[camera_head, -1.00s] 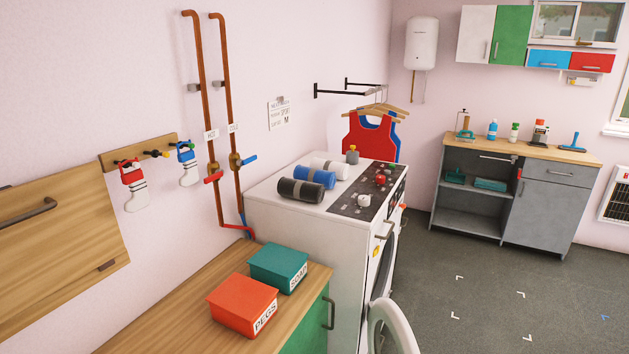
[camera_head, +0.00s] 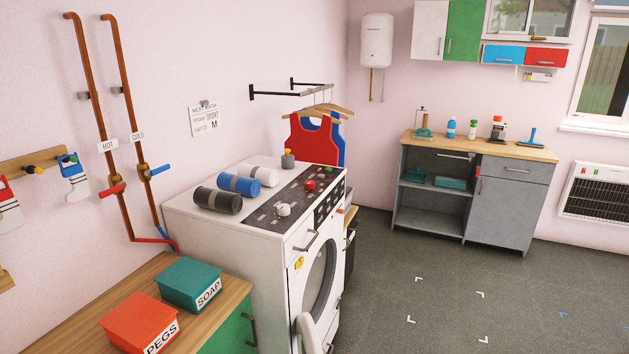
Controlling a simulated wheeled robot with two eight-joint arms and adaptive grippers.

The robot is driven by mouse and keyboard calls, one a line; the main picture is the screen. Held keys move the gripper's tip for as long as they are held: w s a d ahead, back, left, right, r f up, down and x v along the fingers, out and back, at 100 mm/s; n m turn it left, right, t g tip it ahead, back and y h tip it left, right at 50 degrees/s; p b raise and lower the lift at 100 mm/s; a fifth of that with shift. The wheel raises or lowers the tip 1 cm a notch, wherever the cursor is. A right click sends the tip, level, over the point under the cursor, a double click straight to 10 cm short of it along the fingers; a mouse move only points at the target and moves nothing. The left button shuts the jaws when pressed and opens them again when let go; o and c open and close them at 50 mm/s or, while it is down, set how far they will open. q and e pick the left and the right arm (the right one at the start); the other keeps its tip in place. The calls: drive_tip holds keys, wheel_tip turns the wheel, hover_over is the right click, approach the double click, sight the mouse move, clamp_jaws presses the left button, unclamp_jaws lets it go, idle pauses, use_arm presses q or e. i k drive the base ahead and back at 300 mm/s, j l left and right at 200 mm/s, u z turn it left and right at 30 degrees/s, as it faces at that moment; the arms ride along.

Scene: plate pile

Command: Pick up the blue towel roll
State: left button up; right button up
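The blue towel roll (camera_head: 240,185) lies on top of the white washing machine (camera_head: 185,207), with a grey band around its middle. It is between a black roll (camera_head: 217,200) in front and a white roll (camera_head: 259,175) behind, all side by side and close together. Neither of my grippers is in view.
The control panel with knobs (camera_head: 290,201) is right of the rolls. A red pegs box (camera_head: 138,322) and a teal soap box (camera_head: 188,283) sit on the wooden counter (camera_head: 110,287). Open floor (camera_head: 420,300) lies right.

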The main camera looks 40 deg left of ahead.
sight(250, 187)
drive_tip(key=i+l, duration=0.25)
drive_tip(key=i, duration=0.25)
drive_tip(key=i+l+z, duration=0.15)
drive_tip(key=i, duration=0.3)
drive_tip(key=i+u, duration=0.6)
drive_tip(key=u, duration=0.15)
drive_tip(key=i+u, duration=0.25)
drive_tip(key=u, duration=0.15)
drive_tip(key=i+l+u, duration=0.25)
drive_tip(key=u, duration=0.15)
